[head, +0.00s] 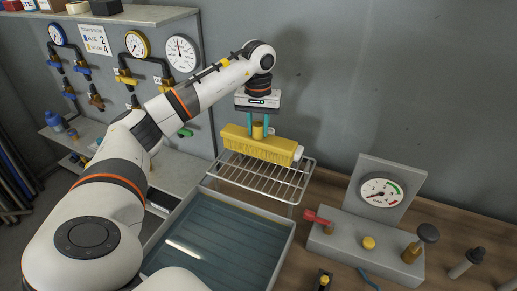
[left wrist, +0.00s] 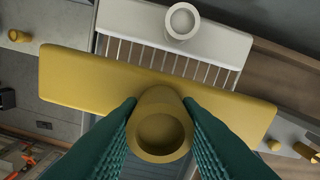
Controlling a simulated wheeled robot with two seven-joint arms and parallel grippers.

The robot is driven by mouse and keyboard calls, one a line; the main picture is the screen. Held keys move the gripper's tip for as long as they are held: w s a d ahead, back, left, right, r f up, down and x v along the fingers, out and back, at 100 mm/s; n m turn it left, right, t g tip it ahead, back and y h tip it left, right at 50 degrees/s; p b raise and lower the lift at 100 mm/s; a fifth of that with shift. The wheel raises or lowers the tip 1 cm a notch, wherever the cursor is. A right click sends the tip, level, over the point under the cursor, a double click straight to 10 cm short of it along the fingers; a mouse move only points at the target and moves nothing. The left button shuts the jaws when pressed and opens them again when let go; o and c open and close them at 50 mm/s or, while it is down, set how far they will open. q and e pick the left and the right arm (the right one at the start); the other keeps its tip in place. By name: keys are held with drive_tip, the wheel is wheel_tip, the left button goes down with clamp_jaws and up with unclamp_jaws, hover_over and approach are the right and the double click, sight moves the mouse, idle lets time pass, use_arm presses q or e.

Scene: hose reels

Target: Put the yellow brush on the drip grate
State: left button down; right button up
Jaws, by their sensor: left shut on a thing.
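My left gripper (head: 258,126) is shut on the upright round handle of the yellow brush (head: 258,146). In the left wrist view, the green fingers (left wrist: 159,108) close around the handle, and the long yellow block (left wrist: 80,78) spreads out to both sides. The brush is level, over the back part of the wire drip grate (head: 262,180). I cannot tell whether it touches the wires. Grate bars (left wrist: 165,60) show beside it in the left wrist view. My right gripper is not in view.
A white brush (left wrist: 215,42) with a round handle lies alongside the yellow one; only its end (head: 298,153) shows in the head view. A blue-grey tray (head: 215,245) is in front of the grate. A gauge block (head: 365,245) with a red lever stands right.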

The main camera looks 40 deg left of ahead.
sight(258, 136)
use_arm(q)
wheel_tip(258, 136, down, 3)
drive_tip(key=shift+s+d+f+p, duration=0.1)
drive_tip(key=shift+d+f+p, duration=0.05)
drive_tip(key=shift+p, duration=0.2)
wheel_tip(258, 136, down, 4)
drive_tip(key=shift+r+p, duration=0.15)
drive_tip(key=shift+p, duration=0.45)
drive_tip(key=shift+f, duration=0.3)
drive_tip(key=c, duration=1.1)
unclamp_jaws()
drive_tip(key=shift+r, duration=0.1)
drive_tip(key=shift+o, duration=0.2)
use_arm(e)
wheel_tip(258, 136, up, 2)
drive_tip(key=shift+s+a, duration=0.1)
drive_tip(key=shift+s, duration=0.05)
use_arm(q)
drive_tip(key=shift+r, duration=0.25)
wheel_tip(258, 136, up, 10)
drive_tip(key=b, duration=0.3)
drive_tip(key=shift+r, duration=0.9)
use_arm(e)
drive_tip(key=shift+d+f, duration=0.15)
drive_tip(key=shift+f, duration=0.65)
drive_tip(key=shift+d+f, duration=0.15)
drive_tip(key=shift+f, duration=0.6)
